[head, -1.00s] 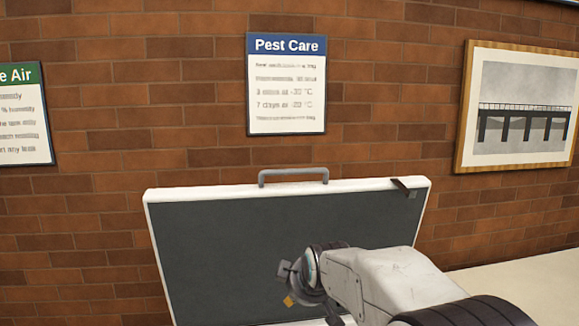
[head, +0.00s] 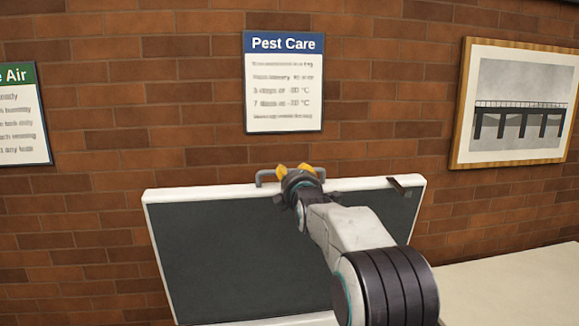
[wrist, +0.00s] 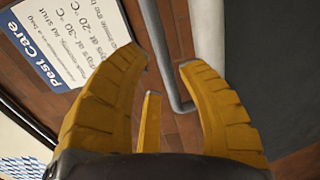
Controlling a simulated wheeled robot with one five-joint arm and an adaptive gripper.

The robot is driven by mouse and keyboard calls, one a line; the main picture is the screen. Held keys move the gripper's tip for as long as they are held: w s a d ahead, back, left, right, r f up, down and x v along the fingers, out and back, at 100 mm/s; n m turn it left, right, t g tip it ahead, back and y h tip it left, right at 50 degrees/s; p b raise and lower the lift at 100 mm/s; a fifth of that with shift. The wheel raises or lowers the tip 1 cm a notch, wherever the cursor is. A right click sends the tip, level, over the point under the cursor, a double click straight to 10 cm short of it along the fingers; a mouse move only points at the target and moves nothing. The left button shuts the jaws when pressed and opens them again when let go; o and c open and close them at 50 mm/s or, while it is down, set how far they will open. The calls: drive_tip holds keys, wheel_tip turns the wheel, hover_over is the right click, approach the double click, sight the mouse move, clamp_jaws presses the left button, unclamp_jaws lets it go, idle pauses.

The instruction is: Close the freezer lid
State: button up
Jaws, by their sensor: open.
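The freezer lid (head: 220,255) stands open and tilted up in the head view, with a dark grey inner panel and a white rim. Its grey bar handle (head: 262,176) is on the top edge, partly hidden by my gripper (head: 294,168). The gripper's yellow fingers are open and overlap the handle's right part in the head view. In the wrist view the open fingers (wrist: 163,68) hold nothing, and the handle (wrist: 165,60) passes behind the gap between them. The lid's white rim (wrist: 208,35) is to the right there. I cannot tell whether the fingers touch the handle.
A brick wall (head: 90,230) rises behind the lid. A Pest Care sign (head: 284,85) hangs above the handle, a framed bridge picture (head: 515,105) to the right and another sign (head: 20,115) to the left. A pale surface (head: 510,285) lies at lower right.

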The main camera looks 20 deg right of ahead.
sight(290, 170)
drive_tip(key=shift+p+x, duration=1.1)
drive_tip(key=shift+x, duration=1.15)
clamp_jaws()
